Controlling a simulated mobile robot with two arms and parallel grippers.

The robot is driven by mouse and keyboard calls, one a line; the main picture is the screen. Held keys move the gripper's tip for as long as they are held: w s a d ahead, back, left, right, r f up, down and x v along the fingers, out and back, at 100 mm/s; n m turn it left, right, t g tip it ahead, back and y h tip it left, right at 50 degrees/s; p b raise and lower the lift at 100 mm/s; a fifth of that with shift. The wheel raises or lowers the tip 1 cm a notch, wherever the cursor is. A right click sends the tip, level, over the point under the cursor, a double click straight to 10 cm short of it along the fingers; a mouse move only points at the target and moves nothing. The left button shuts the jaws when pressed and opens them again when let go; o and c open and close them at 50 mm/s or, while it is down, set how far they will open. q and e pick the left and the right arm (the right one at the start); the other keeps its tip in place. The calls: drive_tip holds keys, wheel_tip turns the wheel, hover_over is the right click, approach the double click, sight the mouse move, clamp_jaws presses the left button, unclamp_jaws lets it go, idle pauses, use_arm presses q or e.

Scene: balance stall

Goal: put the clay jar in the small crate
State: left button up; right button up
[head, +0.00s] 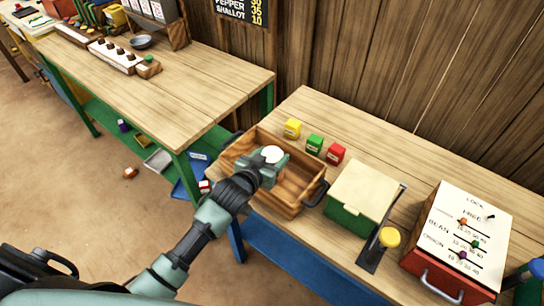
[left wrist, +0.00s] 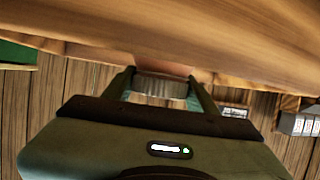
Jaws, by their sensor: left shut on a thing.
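The small crate (head: 302,207) is an open wooden box with dark handles, on the near table. My left gripper (head: 268,162) is over the left part of the crate, shut on what I take to be the clay jar (head: 273,153). Only its pale round top shows in the head view, and the gripper hides the rest. In the left wrist view, the left gripper (left wrist: 160,92) has a finger on each side of the jar's grey-brown band (left wrist: 160,86). I cannot tell whether the jar touches the crate floor. My right gripper is not in view.
Yellow (head: 292,128), green (head: 314,144) and red (head: 335,153) small boxes stand behind the crate. A green box with a cream lid (head: 362,193) and a red box with sliders (head: 462,235) stand to its right. Another table (head: 190,85) is at the left.

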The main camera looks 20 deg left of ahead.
use_arm(q)
drive_tip(key=shift+f, duration=0.2)
drive_tip(key=shift+f, duration=0.2)
drive_tip(key=o, duration=1.6)
drive_tip(key=shift+o, duration=0.4)
